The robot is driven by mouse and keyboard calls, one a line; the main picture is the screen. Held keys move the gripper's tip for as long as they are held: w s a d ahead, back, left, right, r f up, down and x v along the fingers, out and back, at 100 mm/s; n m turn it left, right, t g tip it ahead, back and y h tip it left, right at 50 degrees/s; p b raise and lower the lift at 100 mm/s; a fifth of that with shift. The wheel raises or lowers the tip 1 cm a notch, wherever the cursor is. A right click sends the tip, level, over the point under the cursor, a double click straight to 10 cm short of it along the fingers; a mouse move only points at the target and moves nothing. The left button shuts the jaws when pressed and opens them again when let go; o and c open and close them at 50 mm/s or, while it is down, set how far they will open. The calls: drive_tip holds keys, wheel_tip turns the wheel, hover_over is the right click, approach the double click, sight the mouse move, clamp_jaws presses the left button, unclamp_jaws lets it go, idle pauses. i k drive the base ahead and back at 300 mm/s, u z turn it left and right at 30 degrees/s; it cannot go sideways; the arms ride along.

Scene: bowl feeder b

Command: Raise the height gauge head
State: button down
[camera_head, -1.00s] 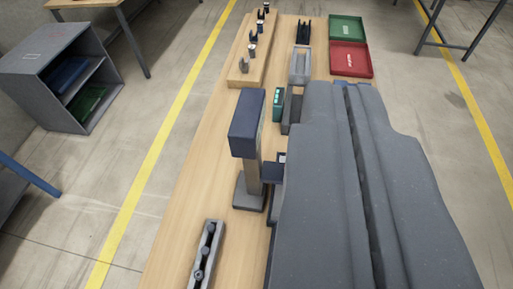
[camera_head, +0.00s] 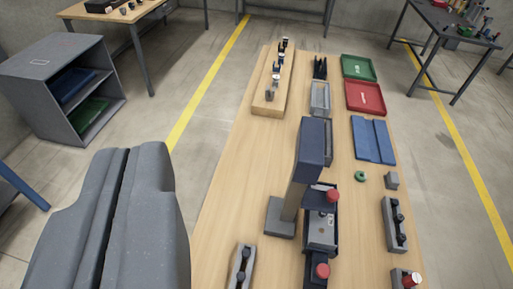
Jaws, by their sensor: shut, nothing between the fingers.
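A gauge-like stand rises from the wooden table, with a dark blue block-shaped head (camera_head: 312,142) at the top of a grey-brown post (camera_head: 292,200). The post stands on a flat grey base (camera_head: 280,216). I take this for the height gauge; the head sits high on the post and looks tilted from this view. My gripper (camera_head: 129,152) fills the lower left, large and close to the camera. Its two grey fingers are together with nothing between them. It is left of the stand in the picture, apart from it.
Right of the post is a dark fixture (camera_head: 321,232) with red knobs (camera_head: 333,196). A blue plate (camera_head: 373,140), green ring (camera_head: 361,176), red tray (camera_head: 366,97) and green tray (camera_head: 358,67) lie beyond. A wooden rack (camera_head: 267,103) stands at the back. A slotted grey block (camera_head: 240,268) lies in front.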

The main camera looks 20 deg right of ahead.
sight(324, 202)
drive_tip(key=u, duration=1.8)
drive_tip(key=k, duration=2.85)
drive_tip(key=z, duration=1.15)
drive_tip(key=i, duration=1)
